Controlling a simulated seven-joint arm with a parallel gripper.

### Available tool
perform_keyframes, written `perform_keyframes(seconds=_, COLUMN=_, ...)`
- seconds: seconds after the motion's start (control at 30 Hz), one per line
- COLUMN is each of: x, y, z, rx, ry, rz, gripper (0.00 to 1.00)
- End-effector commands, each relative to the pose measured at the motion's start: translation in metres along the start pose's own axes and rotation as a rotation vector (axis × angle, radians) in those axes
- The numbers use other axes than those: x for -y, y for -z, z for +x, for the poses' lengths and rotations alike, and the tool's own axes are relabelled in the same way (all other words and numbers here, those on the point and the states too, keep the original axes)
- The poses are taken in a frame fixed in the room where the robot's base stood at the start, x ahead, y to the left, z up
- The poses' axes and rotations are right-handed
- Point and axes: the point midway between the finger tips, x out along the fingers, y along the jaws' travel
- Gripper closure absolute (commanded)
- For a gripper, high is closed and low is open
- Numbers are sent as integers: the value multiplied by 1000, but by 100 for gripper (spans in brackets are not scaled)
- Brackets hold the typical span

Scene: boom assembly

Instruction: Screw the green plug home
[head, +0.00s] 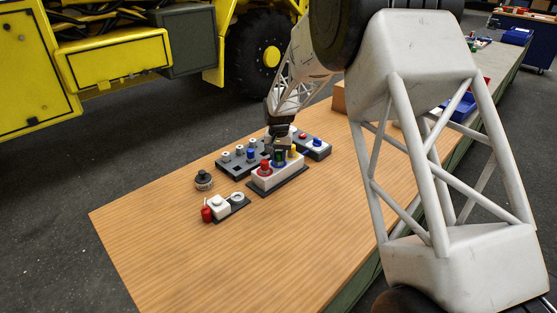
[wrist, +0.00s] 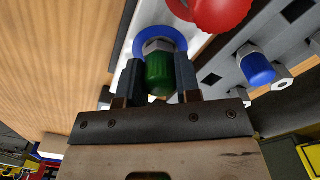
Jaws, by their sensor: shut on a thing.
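The green plug (wrist: 160,74) stands between the two fingers of my gripper (wrist: 159,80), which are shut on it. A grey hex collar (wrist: 158,46) shows at its far end, within a blue ring (wrist: 143,40) on the white block (head: 279,178). How deep the plug sits cannot be told. In the head view, the green plug (head: 279,158) is small and partly hidden under my gripper (head: 279,147). A red plug (head: 265,167) stands on the same block to its left, and a yellow one (head: 293,151) to its right.
A grey rack (head: 233,166) with a blue-topped peg (head: 251,155) and hex nuts is close behind the block. A small fixture with a red knob (head: 206,214) and a dark round part (head: 204,180) lie to the left. The front of the wooden table (head: 290,245) is clear.

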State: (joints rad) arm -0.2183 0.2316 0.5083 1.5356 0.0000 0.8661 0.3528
Motion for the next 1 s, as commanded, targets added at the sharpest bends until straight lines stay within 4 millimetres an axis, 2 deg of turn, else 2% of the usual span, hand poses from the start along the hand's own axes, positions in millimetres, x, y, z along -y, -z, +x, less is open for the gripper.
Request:
perform_keyframes(seconds=0.7, x=0, y=0, z=1, rx=0, ry=0, rz=554, gripper=97)
perform_keyframes(seconds=1.0, x=0, y=0, z=1, rx=0, ry=0, rz=628, gripper=97)
